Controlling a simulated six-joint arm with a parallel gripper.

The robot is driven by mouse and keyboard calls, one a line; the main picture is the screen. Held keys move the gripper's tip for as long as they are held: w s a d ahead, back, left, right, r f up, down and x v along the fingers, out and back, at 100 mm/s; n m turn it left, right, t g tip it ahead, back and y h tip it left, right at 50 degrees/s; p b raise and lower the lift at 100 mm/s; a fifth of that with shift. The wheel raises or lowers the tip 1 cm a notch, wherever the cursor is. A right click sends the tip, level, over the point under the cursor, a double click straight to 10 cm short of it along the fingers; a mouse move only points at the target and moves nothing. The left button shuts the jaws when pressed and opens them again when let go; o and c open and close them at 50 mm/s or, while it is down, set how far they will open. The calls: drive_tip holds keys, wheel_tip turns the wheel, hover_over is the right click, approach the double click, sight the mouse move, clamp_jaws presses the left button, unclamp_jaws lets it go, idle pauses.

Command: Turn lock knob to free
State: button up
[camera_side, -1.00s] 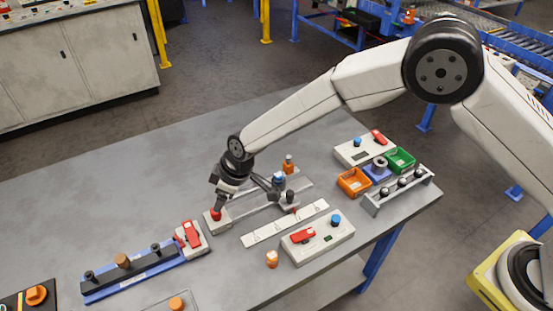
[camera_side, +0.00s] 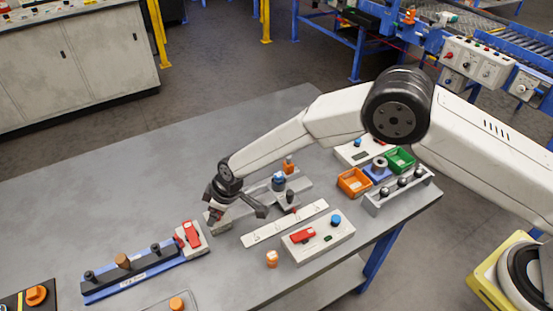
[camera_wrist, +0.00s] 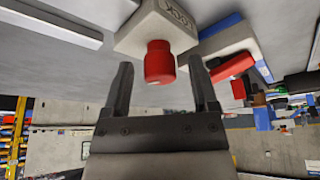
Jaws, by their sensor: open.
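The red lock knob (camera_wrist: 160,62) stands out from the front of a pale block (camera_wrist: 165,25) with partly legible dark lettering. In the wrist view it appears between the two fingers of my gripper (camera_wrist: 163,72), with visible gaps on both sides. The fingers are open and hold nothing; how deep the knob sits between them is hard to tell. In the side view my gripper (camera_side: 214,212) is tilted low at the left end of the grey slide fixture (camera_side: 240,208).
A white block with a red lever (camera_side: 190,236) ends the blue rail (camera_side: 135,278) close on the left. A white ruled strip (camera_side: 285,223) and a button box (camera_side: 318,238) lie to the right. Orange (camera_side: 354,181) and green bins (camera_side: 400,160) stand farther back. The table's back left is clear.

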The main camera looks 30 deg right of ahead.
drive_tip(key=shift+f, duration=0.2)
clamp_jaws()
drive_tip(key=shift+n, duration=0.7)
drive_tip(key=shift+n+g+y, duration=0.5)
drive_tip(key=shift+n+g, duration=0.4)
drive_tip(key=shift+n, duration=1.2)
unclamp_jaws()
